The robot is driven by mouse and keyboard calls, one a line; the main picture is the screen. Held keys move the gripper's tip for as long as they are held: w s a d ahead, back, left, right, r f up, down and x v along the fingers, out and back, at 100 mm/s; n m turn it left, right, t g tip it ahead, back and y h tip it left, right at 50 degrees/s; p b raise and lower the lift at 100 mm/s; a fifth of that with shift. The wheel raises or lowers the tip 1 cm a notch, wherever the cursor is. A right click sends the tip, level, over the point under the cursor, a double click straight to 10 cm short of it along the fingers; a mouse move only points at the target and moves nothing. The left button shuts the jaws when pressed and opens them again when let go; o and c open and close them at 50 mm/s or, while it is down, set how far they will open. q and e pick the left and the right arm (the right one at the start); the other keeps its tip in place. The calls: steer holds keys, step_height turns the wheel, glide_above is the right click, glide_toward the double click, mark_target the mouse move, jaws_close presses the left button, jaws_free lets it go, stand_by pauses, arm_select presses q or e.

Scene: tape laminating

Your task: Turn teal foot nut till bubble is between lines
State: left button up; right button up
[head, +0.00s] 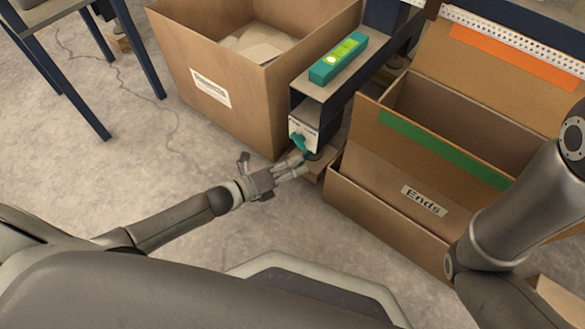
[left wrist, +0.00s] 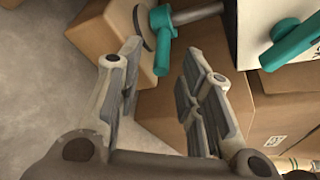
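A teal spirit level (head: 337,61) with a bright yellow-green window lies on top of the dark beam; its bubble and lines are too small to read. In the left wrist view, a teal nut with a lever (left wrist: 164,42) sits on a metal rod beside a dark round disc (left wrist: 143,26). A second teal handle (left wrist: 290,45) is on the white plate at the right; teal also shows there in the head view (head: 299,143). My left gripper (head: 297,164) is open below the beam's end. In the wrist view, the lever's lower end shows between its fingertips (left wrist: 160,58); contact is unclear.
A tall open carton (head: 225,75) stands left of the beam (head: 318,88). A carton labelled "Ends" (head: 400,205) stands close on the right. A small wooden block (head: 318,164) is under the beam's end. Free concrete floor (head: 150,140) lies to the left.

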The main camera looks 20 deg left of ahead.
arm_select(q)
jaws_close()
steer(key=shift+d, duration=0.1)
stand_by(0.3)
steer(key=shift+s+d+r+n+t+y+p, duration=0.2)
steer(key=shift+d+n+t+y+p, duration=0.3)
steer(key=shift+p, duration=0.35)
steer(key=shift+d+f+n+y+p, duration=0.1)
steer(key=shift+d+n+y+p, duration=0.25)
steer(key=shift+n+y, duration=0.3)
